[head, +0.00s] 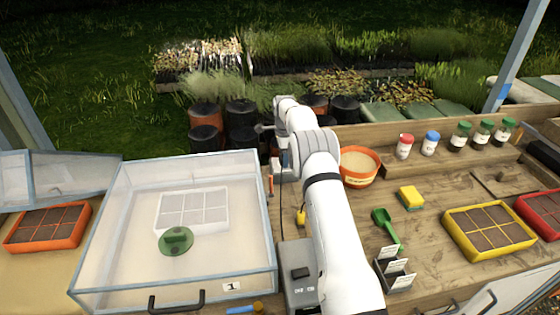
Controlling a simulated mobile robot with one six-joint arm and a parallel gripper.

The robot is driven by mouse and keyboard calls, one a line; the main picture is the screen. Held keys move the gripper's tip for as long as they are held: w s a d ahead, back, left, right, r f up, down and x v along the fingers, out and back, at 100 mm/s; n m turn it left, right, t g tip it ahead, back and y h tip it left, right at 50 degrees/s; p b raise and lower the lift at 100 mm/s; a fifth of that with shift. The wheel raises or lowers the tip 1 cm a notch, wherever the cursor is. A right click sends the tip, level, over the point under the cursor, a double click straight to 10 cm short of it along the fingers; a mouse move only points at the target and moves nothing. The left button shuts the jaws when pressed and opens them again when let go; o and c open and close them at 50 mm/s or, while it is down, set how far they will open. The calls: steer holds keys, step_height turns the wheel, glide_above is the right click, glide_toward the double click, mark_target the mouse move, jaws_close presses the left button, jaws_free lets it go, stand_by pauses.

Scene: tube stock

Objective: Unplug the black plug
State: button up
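A grey box (299,292) stands beside the base of my arm at the front centre. A small black block (300,273) sits on its top face; it may be the black plug, but I cannot tell it from a switch. A thin dark cord (281,205) runs up the bench from near the box. A small yellow piece (301,216), perhaps another plug, lies beside my arm. My white arm reaches away over the bench's back edge. Its end (281,150) is small and partly hidden, so the fingers cannot be made out. It is well apart from the black block.
A clear lidded case (110,255) with a black handle fills the left front. An orange pot (359,181), a yellow sponge (411,197), a green scoop (386,227) and label holders (393,270) stand right of my arm. Seed trays (450,228) and capped jars (404,146) are farther right.

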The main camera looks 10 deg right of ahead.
jaws_close()
steer(key=shift+r, duration=0.1)
steer(key=shift+r+p, duration=1.75)
steer(key=shift+r, duration=1.2)
